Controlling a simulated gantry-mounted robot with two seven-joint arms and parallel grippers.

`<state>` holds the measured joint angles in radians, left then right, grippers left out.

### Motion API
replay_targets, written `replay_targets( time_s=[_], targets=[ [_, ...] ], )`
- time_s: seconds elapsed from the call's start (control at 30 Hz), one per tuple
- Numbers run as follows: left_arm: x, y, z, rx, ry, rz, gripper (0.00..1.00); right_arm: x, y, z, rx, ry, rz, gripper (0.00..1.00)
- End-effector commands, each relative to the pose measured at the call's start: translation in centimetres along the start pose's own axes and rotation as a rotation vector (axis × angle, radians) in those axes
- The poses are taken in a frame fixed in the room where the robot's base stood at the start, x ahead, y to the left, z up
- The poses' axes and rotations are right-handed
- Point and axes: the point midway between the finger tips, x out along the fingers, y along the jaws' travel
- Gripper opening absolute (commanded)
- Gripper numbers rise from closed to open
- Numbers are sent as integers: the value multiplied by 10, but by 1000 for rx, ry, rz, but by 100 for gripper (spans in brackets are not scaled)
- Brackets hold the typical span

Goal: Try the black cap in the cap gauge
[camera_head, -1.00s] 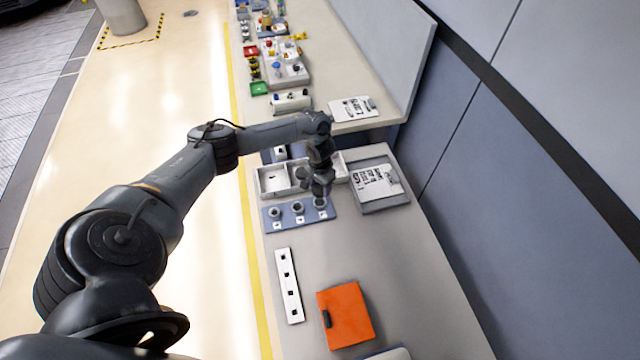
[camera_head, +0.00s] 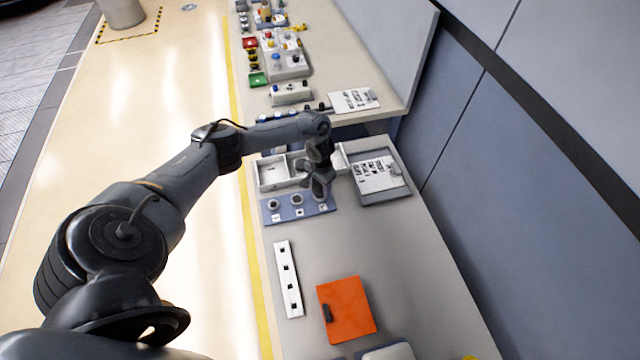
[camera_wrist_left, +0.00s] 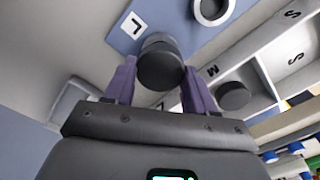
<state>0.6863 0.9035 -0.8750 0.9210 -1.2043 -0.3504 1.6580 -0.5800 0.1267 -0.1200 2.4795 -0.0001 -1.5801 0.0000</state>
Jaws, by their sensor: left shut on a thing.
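My left gripper (camera_head: 321,194) is over the right end of the blue cap gauge (camera_head: 285,220), which carries several grey rings and white labels. In the left wrist view its purple fingers (camera_wrist_left: 158,88) are shut on a black cap (camera_wrist_left: 160,70). The cap is beside the "L" label (camera_wrist_left: 133,25) of the gauge. The ring at that place is mostly hidden behind the cap, so I cannot tell whether the cap touches or sits in it. A neighbouring ring (camera_wrist_left: 212,10) is empty. My right gripper is not in view.
A white divided tray (camera_head: 272,186) stands just behind the gauge; another black cap (camera_wrist_left: 233,95) lies in its "M" compartment. A grey tray with a printed sheet (camera_head: 376,174) is to the right. A white strip (camera_head: 287,280) and an orange case (camera_head: 346,306) lie nearer, with bare table between.

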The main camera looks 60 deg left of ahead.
Motion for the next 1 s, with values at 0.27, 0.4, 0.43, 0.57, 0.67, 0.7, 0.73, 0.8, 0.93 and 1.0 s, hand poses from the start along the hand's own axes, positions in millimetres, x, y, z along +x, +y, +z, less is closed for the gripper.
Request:
replay_targets(
  time_s=[0.27,0.4,0.43,0.57,0.67,0.7,0.73,0.8,0.93,1.0],
  targets=[
    [0,0,0,0,0,0,22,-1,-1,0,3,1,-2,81],
    [-1,0,0,0,0,0,22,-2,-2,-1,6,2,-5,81],
    [-1,0,0,0,0,0,22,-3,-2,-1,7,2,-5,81],
    [-1,0,0,0,-1,1,22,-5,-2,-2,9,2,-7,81],
    [-1,0,0,0,-1,0,22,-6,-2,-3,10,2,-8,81],
    [-1,0,0,0,-1,0,22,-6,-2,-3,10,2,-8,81],
    [0,0,0,0,-1,0,22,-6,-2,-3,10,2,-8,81],
    [0,0,0,0,0,0,22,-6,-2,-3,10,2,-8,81],
    [0,0,0,0,0,0,22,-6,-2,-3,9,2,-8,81],
    [0,0,0,0,0,0,22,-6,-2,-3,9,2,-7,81]
  ],
)
